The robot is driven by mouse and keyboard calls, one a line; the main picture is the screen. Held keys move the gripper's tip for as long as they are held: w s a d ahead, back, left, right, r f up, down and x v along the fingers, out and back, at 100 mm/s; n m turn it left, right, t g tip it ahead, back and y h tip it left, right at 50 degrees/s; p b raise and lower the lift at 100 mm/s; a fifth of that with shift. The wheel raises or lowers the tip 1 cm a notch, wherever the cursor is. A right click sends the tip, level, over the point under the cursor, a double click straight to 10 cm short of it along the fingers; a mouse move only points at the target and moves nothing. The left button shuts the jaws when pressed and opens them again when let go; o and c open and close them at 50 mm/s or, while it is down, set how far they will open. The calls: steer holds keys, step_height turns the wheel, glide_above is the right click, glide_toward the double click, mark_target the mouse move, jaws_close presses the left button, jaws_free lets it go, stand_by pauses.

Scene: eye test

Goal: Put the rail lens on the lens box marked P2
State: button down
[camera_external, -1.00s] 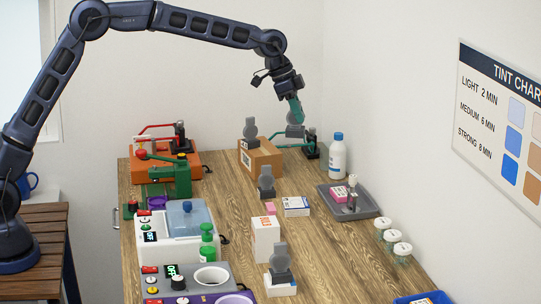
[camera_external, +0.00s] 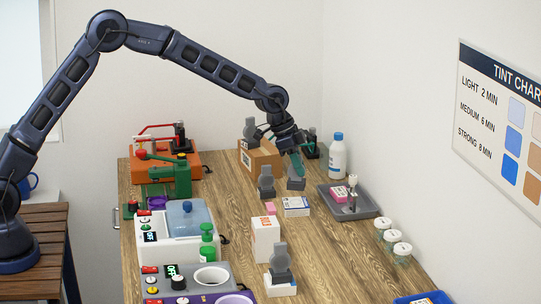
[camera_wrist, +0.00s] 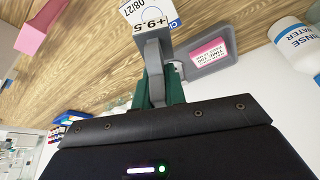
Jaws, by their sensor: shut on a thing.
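My gripper (camera_external: 298,165) points down over the middle of the table, its green fingers shut on a grey lens piece (camera_external: 296,184). In the wrist view the grey piece (camera_wrist: 154,62) stands out between the fingers (camera_wrist: 158,92). Similar grey pieces stand on the table (camera_external: 266,184), on the cardboard box (camera_external: 250,130) and on another white box (camera_external: 281,288). No P2 mark is readable.
A tall white box (camera_external: 265,240) and a pink block (camera_external: 270,208) are nearby. The cardboard box (camera_external: 262,157) stands behind. A grey tray (camera_external: 368,210) and white bottle (camera_external: 337,158) are to the right. Machines line the left side.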

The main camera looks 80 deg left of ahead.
mark_target(299, 180)
steer(key=shift+f, duration=2.15)
steer(key=shift+f, duration=0.15)
steer(key=c, duration=1.5)
jaws_free()
steer(key=shift+o, duration=0.2)
